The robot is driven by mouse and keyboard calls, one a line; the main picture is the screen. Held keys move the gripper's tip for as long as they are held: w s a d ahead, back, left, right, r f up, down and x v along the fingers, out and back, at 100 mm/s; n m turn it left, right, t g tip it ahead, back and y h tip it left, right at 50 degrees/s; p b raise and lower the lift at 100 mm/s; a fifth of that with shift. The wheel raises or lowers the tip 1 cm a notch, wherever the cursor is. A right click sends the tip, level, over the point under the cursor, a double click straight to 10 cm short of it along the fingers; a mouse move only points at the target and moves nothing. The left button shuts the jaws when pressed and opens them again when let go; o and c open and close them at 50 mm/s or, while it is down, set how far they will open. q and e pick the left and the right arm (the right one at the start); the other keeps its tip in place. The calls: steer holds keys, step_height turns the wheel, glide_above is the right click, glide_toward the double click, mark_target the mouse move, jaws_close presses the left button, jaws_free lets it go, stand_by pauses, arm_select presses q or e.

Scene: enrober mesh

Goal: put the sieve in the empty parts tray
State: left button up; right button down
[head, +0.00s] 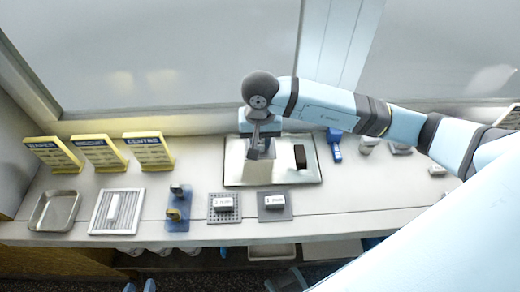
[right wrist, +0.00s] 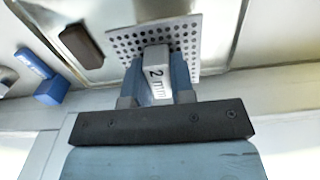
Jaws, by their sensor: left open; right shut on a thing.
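My right gripper (head: 262,148) is over the wide metal tray (head: 312,176) in the middle of the bench. In the right wrist view, the right gripper (right wrist: 160,85) is shut on the block handle, marked "2 mm", of a perforated grey sieve plate (right wrist: 190,40). The held sieve is mostly hidden in the head view; I cannot tell whether it touches the tray. A smaller metal tray (head: 42,222) at the far left is empty. Two blue fingertips of my left gripper (head: 140,287) show at the bottom edge, apart and with nothing between them.
A dark brown block (head: 300,157) lies in the wide tray. In front stand a slatted rack (head: 97,224), a blue holder (head: 178,222), a perforated plate (head: 212,216) and a grey plate (head: 275,216), both with labelled blocks. Yellow signs (head: 100,154) stand behind. A blue tool (head: 334,146) lies right.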

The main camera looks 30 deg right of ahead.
step_height(320, 180, down, 5)
steer(key=shift+f, duration=0.25)
steer(key=c, duration=1)
jaws_free()
steer(key=shift+r, duration=0.1)
steer(key=shift+o, duration=0.2)
steer(key=shift+r, duration=0.1)
steer(key=shift+r, duration=0.25)
step_height(320, 180, up, 11)
steer(key=shift+f+b, duration=0.2)
steer(key=shift+b, duration=0.15)
steer(key=shift+r, duration=0.5)
